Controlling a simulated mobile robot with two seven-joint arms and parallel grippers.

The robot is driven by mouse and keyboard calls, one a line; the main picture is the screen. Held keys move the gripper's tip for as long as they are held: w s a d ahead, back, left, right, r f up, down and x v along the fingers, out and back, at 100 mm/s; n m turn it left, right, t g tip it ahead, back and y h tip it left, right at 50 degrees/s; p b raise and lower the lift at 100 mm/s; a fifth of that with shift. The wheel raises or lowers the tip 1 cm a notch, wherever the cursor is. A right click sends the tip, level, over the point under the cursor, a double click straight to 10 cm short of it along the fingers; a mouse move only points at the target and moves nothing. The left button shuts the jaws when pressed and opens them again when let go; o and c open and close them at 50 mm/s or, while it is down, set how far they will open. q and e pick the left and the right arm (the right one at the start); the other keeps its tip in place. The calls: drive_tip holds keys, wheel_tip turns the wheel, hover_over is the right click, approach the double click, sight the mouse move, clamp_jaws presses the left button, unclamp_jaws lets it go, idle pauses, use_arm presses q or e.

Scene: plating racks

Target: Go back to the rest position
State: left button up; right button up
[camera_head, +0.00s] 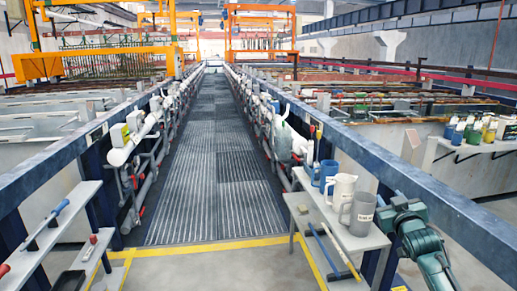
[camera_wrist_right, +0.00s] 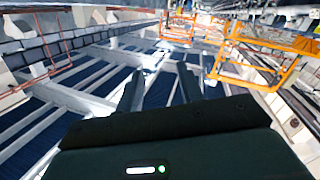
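My right gripper (camera_head: 396,212) is at the lower right of the head view, at the end of my teal arm, beside the right-hand shelf and near the blue rail. In the right wrist view its two fingers (camera_wrist_right: 159,80) stand apart with a clear gap and nothing between them. My left gripper and left arm are not in view.
The right shelf (camera_head: 300,211) holds a white jug (camera_head: 341,190), a grey jug (camera_head: 358,214), a blue cup (camera_head: 328,174) and a long-handled tool (camera_head: 325,252). Shelves with tools stand at left. The grated walkway (camera_head: 215,185) ahead is clear between rails and tanks.

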drive_tip(key=s+a+f+n+g+y, duration=0.1)
drive_tip(key=s+a+f, duration=0.3)
drive_tip(key=f, duration=0.2)
drive_tip(key=s+a+f+g+y, duration=0.1)
drive_tip(key=s+a+f, duration=0.25)
drive_tip(key=f, duration=0.35)
drive_tip(key=s+a+f+g+y, duration=0.1)
drive_tip(key=s+a+f, duration=0.3)
drive_tip(key=s, duration=0.6)
drive_tip(key=s+a+f+g+y, duration=0.1)
drive_tip(key=s+a+f, duration=0.4)
drive_tip(key=s, duration=0.6)
drive_tip(key=s+a+f+g+y, duration=0.1)
drive_tip(key=s+a+f, duration=0.3)
drive_tip(key=s, duration=0.7)
drive_tip(key=shift+a+f+g+y, duration=0.3)
drive_tip(key=shift+a+g, duration=0.3)
drive_tip(key=shift+g, duration=0.2)
drive_tip(key=shift+s, duration=0.1)
